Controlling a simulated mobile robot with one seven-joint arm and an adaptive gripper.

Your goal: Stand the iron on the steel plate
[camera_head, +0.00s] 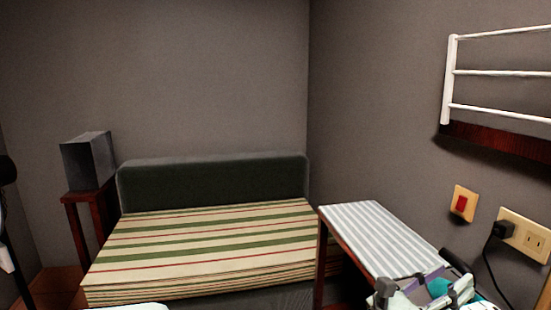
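A purple and teal object (437,286), which looks like the iron, shows at the bottom right edge, at the near end of a striped board (375,238). Grey and black parts that look like my gripper (424,292) overlap it from below. The frame's bottom edge cuts both off. I cannot tell whether the fingers touch the iron or are closed on it, nor whether the iron rests on the board. I cannot make out a steel plate for certain.
A black plug sits in a wall outlet (524,236), its cord hanging down right of the board. A red switch (461,204) and a white rack (449,80) are on the right wall. A striped bed (200,240) fills the middle; a grey box (88,160) stands on a stool.

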